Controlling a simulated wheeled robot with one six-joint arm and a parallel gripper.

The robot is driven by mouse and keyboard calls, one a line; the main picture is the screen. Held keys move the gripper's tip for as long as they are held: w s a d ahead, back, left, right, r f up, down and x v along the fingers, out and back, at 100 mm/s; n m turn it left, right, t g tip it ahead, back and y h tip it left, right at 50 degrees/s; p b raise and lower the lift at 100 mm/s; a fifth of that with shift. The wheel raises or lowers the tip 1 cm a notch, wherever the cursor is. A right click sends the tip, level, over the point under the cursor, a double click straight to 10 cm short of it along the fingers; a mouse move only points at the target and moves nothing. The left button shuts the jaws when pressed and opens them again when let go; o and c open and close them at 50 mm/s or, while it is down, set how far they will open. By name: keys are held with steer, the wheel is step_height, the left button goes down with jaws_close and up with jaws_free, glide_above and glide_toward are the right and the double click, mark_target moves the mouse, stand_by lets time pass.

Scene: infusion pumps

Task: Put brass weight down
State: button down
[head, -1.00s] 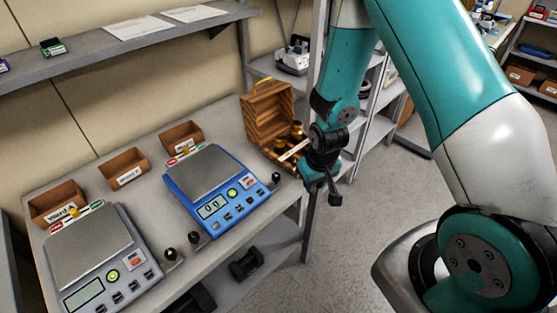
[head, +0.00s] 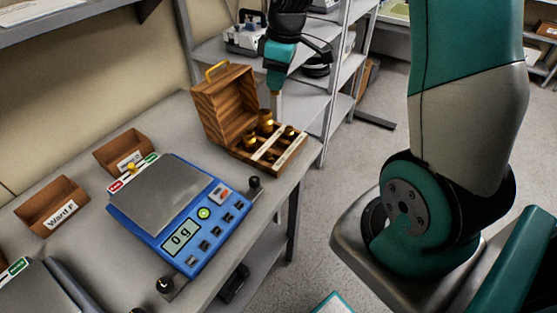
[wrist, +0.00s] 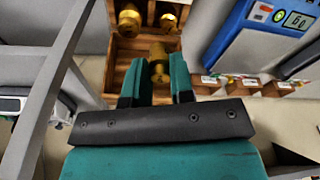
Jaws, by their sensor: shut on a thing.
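My gripper (head: 276,88) hangs pointing down over the open wooden weight box (head: 212,108), at its right part in the head view. In the wrist view its two teal fingers (wrist: 157,82) are shut on a brass weight (wrist: 158,68). In the head view the held weight is small and mostly hidden at the fingertips. Other brass weights (head: 265,119) stand in the box, and they also show in the wrist view (wrist: 130,18). Whether the held weight touches the box floor, I cannot tell.
A blue scale (head: 165,195) with an empty pan reads 0 g, left of the box. Small wooden bins (head: 52,204) stand behind it. A second scale (head: 40,290) is at the lower left. Grey shelving (head: 345,75) stands close behind and right of the box.

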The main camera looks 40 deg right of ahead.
steer(key=shift+n, duration=0.3)
steer(key=f, duration=0.6)
steer(key=f+p, duration=0.1)
steer(key=f, duration=0.5)
steer(key=f+p, duration=0.1)
steer(key=f, duration=0.5)
steer(key=shift+s+d+f, duration=0.25)
steer(key=shift+d+f, duration=0.05)
steer(key=shift+f, duration=0.1)
steer(key=c, duration=1)
jaws_free()
steer(key=shift+f, duration=0.1)
